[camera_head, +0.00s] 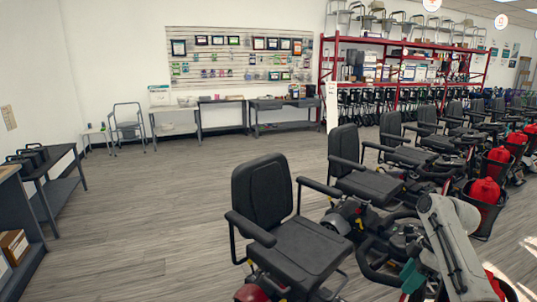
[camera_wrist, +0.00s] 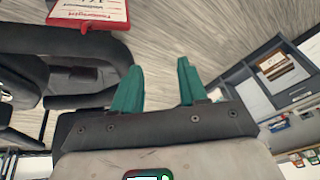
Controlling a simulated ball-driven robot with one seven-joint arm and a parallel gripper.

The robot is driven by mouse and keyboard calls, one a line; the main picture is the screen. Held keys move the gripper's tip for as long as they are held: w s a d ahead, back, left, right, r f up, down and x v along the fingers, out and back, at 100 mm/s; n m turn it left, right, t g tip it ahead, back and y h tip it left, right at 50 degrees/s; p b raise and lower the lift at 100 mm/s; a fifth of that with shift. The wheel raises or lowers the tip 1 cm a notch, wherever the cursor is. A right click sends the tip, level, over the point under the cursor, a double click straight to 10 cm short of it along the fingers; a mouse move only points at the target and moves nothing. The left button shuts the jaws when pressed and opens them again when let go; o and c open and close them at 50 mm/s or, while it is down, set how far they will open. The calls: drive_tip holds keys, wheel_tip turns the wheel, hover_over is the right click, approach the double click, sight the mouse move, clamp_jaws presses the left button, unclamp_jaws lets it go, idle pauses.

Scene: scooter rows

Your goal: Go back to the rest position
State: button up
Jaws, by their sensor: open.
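My gripper (camera_wrist: 157,66) shows two teal fingers standing apart, with nothing between them in the wrist view. Bare wood-look floor lies behind the fingers there. In the head view my light grey arm reaches down at the lower right, over the front of the nearest scooter (camera_head: 302,247). A teal part of my gripper (camera_head: 411,277) shows beside the scooter's dark tiller and handlebar area. I cannot tell whether it touches the scooter.
Several scooters with black seats (camera_head: 366,180) and red bags (camera_head: 485,191) run back along the right. A red-edged tag (camera_wrist: 92,13) is close to my gripper. Open floor (camera_head: 150,215) lies left. Tables and a red rack (camera_head: 323,70) stand at the back.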

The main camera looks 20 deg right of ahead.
drive_tip(key=s+a+f+m, duration=0.2)
drive_tip(key=s+a+f, duration=0.25)
drive_tip(key=a, duration=0.25)
drive_tip(key=s+a+f+m+h, duration=0.1)
drive_tip(key=s+a+f, duration=0.3)
drive_tip(key=a+f, duration=0.25)
drive_tip(key=s+a+f+m, duration=0.2)
drive_tip(key=s+a+f, duration=0.2)
drive_tip(key=a, duration=0.3)
drive_tip(key=s+a+r+m+h, duration=0.1)
drive_tip(key=s+m, duration=0.1)
drive_tip(key=s, duration=0.8)
drive_tip(key=s+a+r+m+h, duration=0.1)
drive_tip(key=s+m+h, duration=0.1)
drive_tip(key=s, duration=0.9)
drive_tip(key=shift+s+a+m, duration=0.15)
drive_tip(key=shift+a+m, duration=0.25)
drive_tip(key=shift+m, duration=0.4)
